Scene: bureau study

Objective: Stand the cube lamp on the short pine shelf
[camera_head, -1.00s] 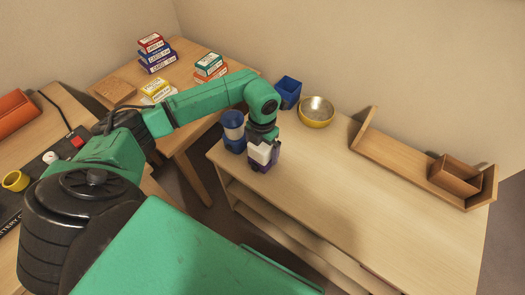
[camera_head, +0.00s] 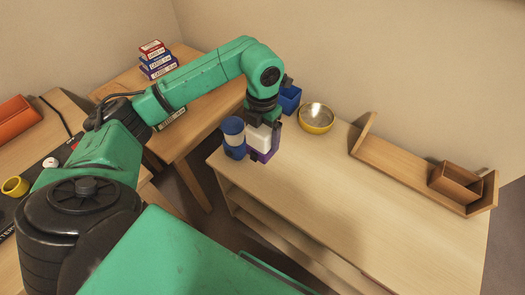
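The cube lamp (camera_head: 263,143), with a white block on a purple base, is at the left end of the pale wooden desk. My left gripper (camera_head: 264,126) comes down over it from above, its dark fingers at the sides of the white block. It looks shut on the lamp, which seems a little above the desk top; the gap below is hard to see. The short pine shelf (camera_head: 400,169), a low board with upright ends, is along the back right of the desk, against the wall. My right gripper is not in view.
A blue and white jar (camera_head: 233,132) is close to the lamp's left. A blue cup (camera_head: 289,97) and a yellow bowl (camera_head: 316,118) stand behind. A brown open box (camera_head: 454,182) takes up the shelf's right end; its left and middle are clear. The desk's middle (camera_head: 350,215) is bare.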

